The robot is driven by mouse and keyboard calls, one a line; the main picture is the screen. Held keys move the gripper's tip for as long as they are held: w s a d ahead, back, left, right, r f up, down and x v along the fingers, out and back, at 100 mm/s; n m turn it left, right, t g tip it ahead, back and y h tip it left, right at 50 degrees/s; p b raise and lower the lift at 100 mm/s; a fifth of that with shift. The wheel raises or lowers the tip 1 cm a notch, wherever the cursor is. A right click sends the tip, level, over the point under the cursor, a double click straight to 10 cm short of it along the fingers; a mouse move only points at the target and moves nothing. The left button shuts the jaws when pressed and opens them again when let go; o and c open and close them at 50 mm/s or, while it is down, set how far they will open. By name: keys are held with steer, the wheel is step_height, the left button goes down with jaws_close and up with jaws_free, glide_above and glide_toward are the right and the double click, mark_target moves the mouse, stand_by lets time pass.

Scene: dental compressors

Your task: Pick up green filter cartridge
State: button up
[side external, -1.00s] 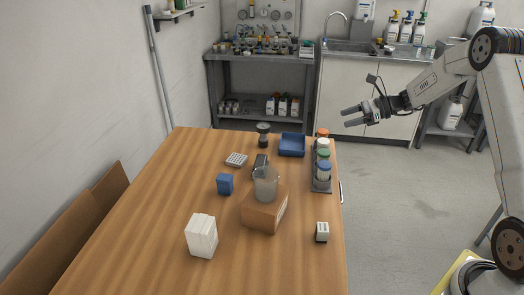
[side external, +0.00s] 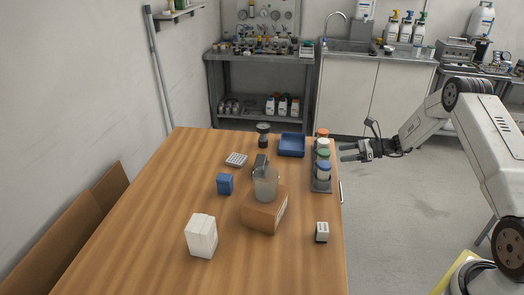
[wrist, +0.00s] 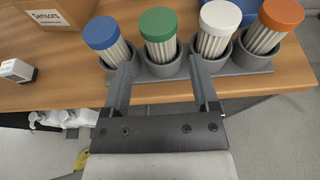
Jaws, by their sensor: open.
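The green filter cartridge (wrist: 159,30) has a green cap and a white pleated body. It stands upright in a cup of a grey rack (wrist: 232,66), between the blue-capped cartridge (wrist: 104,38) and the white-capped one (wrist: 217,25). In the side view the green cartridge (side external: 323,155) is in the row at the table's right edge. My gripper (wrist: 160,75) is open and empty, its two fingers pointing at the rack on either side of the green cartridge's cup. In the side view my gripper (side external: 343,152) is just right of the rack. Whether the fingers touch the cups is unclear.
An orange-capped cartridge (wrist: 277,20) stands at the rack's other end. The table's left front is clear.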

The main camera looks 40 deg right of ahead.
mark_target(324, 157)
steer(key=shift+x, duration=1.3)
steer(key=shift+x, duration=2.6)
steer(key=shift+s+f, duration=0.1)
steer(key=shift+f, duration=0.05)
jaws_close()
